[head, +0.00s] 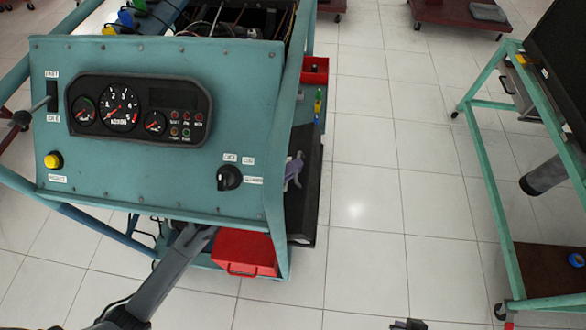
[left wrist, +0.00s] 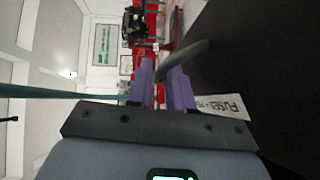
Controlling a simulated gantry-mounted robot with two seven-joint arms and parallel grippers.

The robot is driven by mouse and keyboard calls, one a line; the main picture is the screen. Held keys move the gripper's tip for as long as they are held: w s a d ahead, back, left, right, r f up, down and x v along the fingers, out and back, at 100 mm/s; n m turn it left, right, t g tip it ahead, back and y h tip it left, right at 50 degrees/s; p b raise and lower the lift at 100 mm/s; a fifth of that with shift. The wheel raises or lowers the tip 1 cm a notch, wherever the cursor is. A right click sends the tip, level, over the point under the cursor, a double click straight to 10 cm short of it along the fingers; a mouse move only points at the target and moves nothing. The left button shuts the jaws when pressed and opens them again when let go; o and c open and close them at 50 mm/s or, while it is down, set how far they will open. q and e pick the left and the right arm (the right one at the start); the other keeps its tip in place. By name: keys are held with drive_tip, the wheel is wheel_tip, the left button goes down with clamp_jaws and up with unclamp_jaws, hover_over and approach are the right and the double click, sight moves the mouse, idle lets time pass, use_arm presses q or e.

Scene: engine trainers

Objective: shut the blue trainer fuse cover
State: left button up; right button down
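The blue trainer (head: 240,120) stands at the left of the head view, its gauge panel facing me. A black panel, which looks like the fuse cover (head: 305,205), stands on its right side; how far it is open is unclear. It fills the right of the left wrist view (left wrist: 265,60), with a white label reading FUSES (left wrist: 228,106) beside it. My left gripper (head: 293,172) reaches behind the gauge panel to this cover. Its purple fingers (left wrist: 162,80) stand slightly apart with the cover's grey curved handle (left wrist: 188,56) between them, apparently gripped.
A red box (head: 245,252) sits low under the trainer. A red tray (head: 314,70) is on its far right side. A green-framed stand (head: 483,160) with a dark screen is at the right. White floor between is clear. A small dark part, possibly my right gripper (head: 408,324), shows at the bottom edge.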

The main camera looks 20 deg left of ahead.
use_arm(q)
drive_tip(key=shift+w, duration=0.1)
use_arm(e)
drive_tip(key=shift+d, duration=0.1)
use_arm(q)
clamp_jaws()
